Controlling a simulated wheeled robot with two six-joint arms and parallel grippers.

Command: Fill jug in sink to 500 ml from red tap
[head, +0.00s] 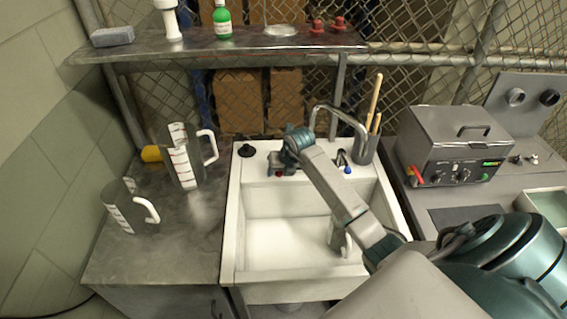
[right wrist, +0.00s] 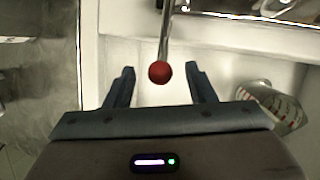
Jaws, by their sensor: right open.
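The white sink (head: 232,240) is in the middle of the head view. A small jug (head: 338,238) sits in it at the right, partly hidden by my right arm; it also shows, with red markings, at the right of the right wrist view (right wrist: 272,103). The red tap knob (head: 278,174) is at the sink's back edge. My right gripper (head: 281,166) is open there. In the right wrist view the red knob (right wrist: 159,72) shows between the two open fingers, on a thin metal lever. Whether the fingers touch it I cannot tell. My left gripper is not in view.
A chrome spout (head: 340,112) arches behind the sink, with a blue tap knob (head: 348,170) to its right. Two measuring jugs, a large one (head: 184,168) and a smaller one (head: 122,208), stand on the left counter. A grey heated bath (head: 455,150) stands at the right.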

